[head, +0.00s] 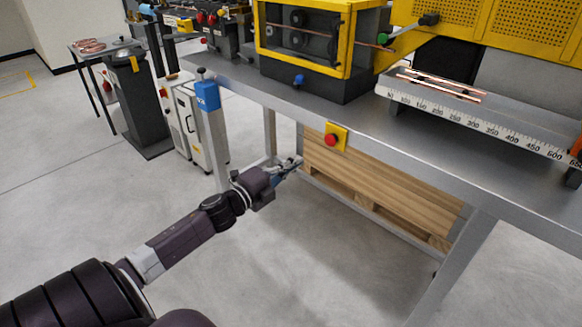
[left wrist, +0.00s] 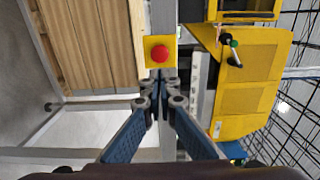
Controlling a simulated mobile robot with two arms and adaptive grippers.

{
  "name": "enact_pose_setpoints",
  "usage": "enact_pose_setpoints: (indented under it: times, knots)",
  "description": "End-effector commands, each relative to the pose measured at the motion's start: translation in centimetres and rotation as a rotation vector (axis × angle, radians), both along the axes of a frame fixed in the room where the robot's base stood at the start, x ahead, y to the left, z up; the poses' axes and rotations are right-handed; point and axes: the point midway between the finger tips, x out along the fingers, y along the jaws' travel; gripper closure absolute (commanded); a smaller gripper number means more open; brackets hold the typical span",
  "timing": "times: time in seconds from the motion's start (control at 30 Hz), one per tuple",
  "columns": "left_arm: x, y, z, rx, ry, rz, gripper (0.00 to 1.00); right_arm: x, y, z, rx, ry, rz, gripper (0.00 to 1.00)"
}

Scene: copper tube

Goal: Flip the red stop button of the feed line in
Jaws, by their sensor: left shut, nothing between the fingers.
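The red stop button (head: 331,140) sits on a yellow square plate (head: 342,131) on the front edge of the metal bench. The button also shows in the left wrist view (left wrist: 160,54), on its yellow plate (left wrist: 150,42), just beyond the fingertips. My left gripper (head: 294,162) is shut and empty. In the head view it is left of the button and a little lower, apart from it. In the left wrist view its fingertips (left wrist: 160,80) meet just below the plate; I cannot tell the exact gap. My right gripper is not in view.
The metal bench (head: 430,160) carries a yellow-framed machine (head: 305,45) and a ruled scale (head: 480,127) with copper tubes (head: 440,85). A wooden pallet stack (head: 380,185) stands under the bench. A blue-topped post (head: 207,97) is left of my gripper. The floor in front is clear.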

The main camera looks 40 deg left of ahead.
Motion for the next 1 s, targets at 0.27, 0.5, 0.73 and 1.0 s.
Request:
enact_pose_setpoints:
  times: [0.27, 0.5, 0.73, 1.0]
  knots:
    - [-1.3, 0.1, 0.0, 0.0, 0.0, 0.0, 1.0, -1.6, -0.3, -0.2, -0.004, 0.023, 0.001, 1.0]
    - [-1.3, 0.1, 0.0, 0.0, 0.0, 0.0, 1.0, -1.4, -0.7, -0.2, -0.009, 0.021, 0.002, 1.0]
    - [-1.3, 0.1, 0.0, 0.0, 0.0, 0.0, 1.0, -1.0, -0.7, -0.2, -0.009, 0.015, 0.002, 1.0]
    - [-1.8, 1.2, -4.1, -0.07, 0.063, 0.046, 1.0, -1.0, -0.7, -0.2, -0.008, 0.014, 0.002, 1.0]
